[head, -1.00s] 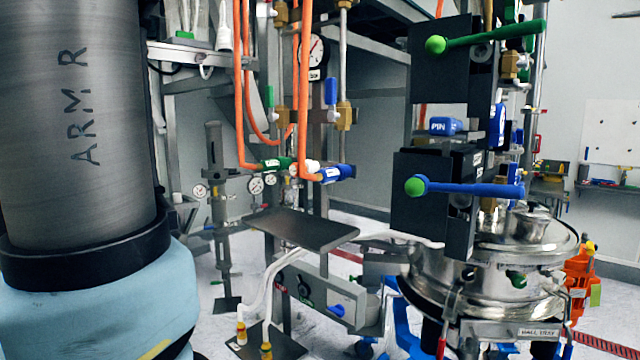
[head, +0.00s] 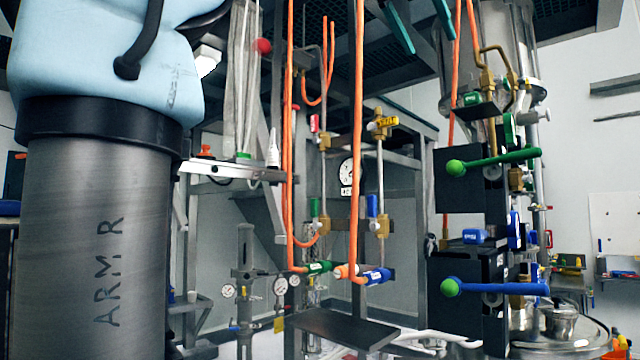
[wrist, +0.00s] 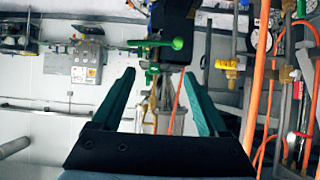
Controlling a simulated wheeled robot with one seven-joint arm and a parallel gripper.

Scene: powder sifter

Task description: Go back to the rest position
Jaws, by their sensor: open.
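My gripper (wrist: 160,100) shows in the wrist view with its two teal fingers spread apart and nothing between them. Beyond the fingers in that view are a green handle (wrist: 177,43) and a dark block. In the head view, two teal finger-like pieces show at the top edge, right of the middle, and seem to be my gripper's fingers (head: 419,22). They are apart from the valve handles. The green lever (head: 500,159) and the blue lever (head: 500,288) on the right both lie about level. My arm fills the left of the head view.
Orange hoses (head: 357,150) hang in the middle, near a pressure gauge (head: 347,172) and brass valves. A steel vessel (head: 560,318) stands at the lower right. A dark flat plate (head: 345,328) is at the bottom middle. A white wall with little on it is at the right.

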